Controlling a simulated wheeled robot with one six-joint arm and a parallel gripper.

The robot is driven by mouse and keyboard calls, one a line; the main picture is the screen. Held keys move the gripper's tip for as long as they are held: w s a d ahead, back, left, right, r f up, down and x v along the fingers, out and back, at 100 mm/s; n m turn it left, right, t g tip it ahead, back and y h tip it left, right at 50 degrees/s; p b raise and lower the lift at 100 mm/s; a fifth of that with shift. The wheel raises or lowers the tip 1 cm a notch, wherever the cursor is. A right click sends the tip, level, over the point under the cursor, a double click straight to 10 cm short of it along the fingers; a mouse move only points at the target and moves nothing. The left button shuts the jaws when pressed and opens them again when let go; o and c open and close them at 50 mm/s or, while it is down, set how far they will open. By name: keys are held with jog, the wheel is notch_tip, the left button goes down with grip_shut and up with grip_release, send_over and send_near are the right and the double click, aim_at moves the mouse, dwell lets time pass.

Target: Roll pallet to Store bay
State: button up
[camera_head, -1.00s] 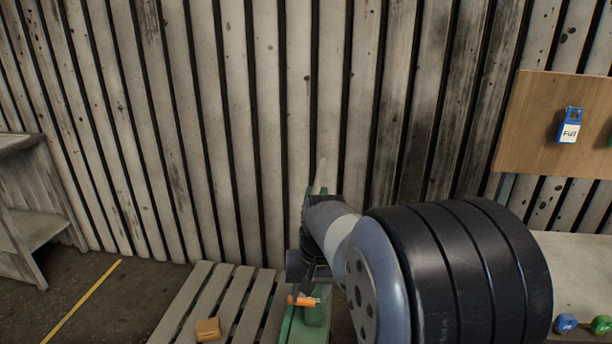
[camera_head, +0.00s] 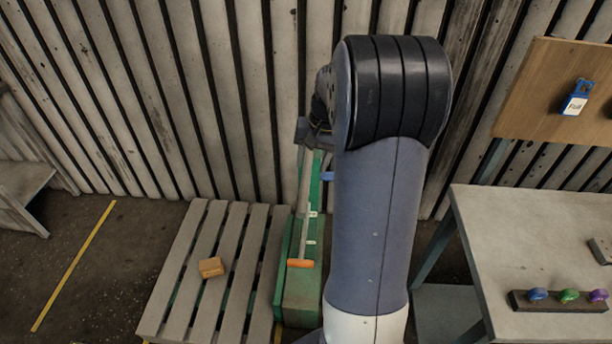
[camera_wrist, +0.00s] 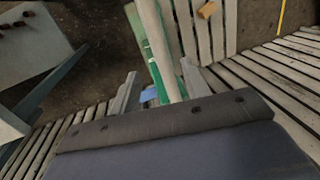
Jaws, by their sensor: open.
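The slatted wooden pallet (camera_head: 183,277) lies on the floor left of my arm, with an orange-brown block (camera_head: 211,267) on it. A long green piece of equipment (camera_head: 303,300) stands along the pallet's right side. A pale bar (camera_head: 305,195) with an orange end (camera_head: 300,263) shows over the green equipment. In the wrist view, my gripper (camera_wrist: 160,88) is open, its fingers apart on either side of the pale bar (camera_wrist: 158,45), with green and a small blue part (camera_wrist: 148,95) close by. I cannot tell whether the fingers touch the bar. My arm hides part of the green equipment.
A grey table (camera_head: 530,240) with coloured knobs (camera_head: 569,296) stands at the right. A board (camera_head: 550,95) with a blue "Full" tag (camera_head: 577,97) is above it. A slatted wall (camera_head: 200,90) closes the back. Clear floor with a yellow line (camera_head: 75,265) lies at the left.

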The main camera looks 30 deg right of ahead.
aim_at(306, 183)
jog(key=f, duration=0.2)
jog(key=a+f, duration=0.1)
jog(key=f, duration=0.2)
jog(key=w+f, duration=0.1)
jog(key=f, duration=0.1)
jog(key=shift+a+f+p, duration=0.15)
jog(key=shift+f+p, duration=0.15)
jog(key=shift+p, duration=0.05)
grip_shut()
